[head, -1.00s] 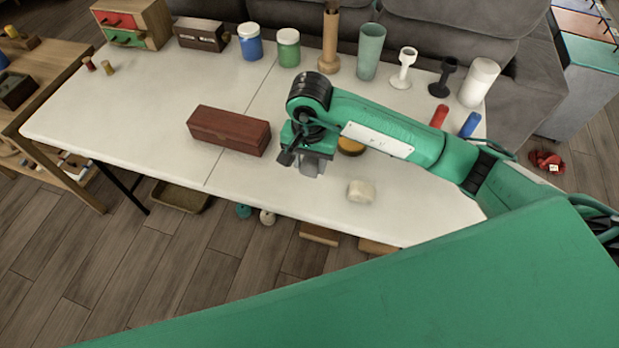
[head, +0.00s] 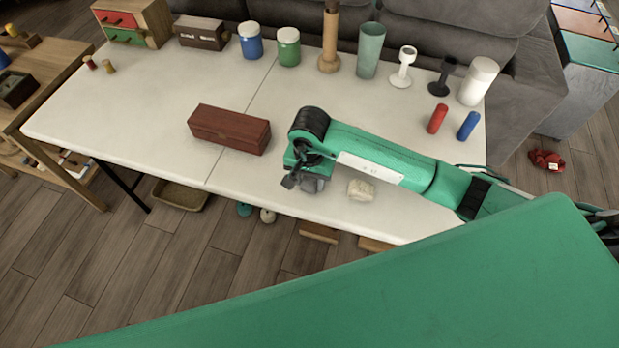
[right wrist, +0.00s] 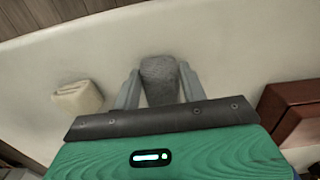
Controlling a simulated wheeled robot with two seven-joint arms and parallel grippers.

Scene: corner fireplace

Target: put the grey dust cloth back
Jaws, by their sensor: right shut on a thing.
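The grey dust cloth (right wrist: 160,80) is between the two fingers of my right gripper (right wrist: 158,88) in the right wrist view, and the gripper is shut on it. In the head view my right gripper (head: 307,184) is over the front part of the white table, left of a cream folded piece (head: 361,190). There the cloth is mostly hidden by the gripper. I cannot tell whether the cloth touches the tabletop. The cream piece also shows at the left in the right wrist view (right wrist: 78,98). My left gripper is not in view.
A dark red box (head: 229,129) lies left of my right gripper. Jars, a tumbler (head: 369,50) and cups line the back edge. A red cylinder (head: 437,118) and a blue one (head: 468,125) are at the right. The table's left half (head: 110,125) is mostly clear.

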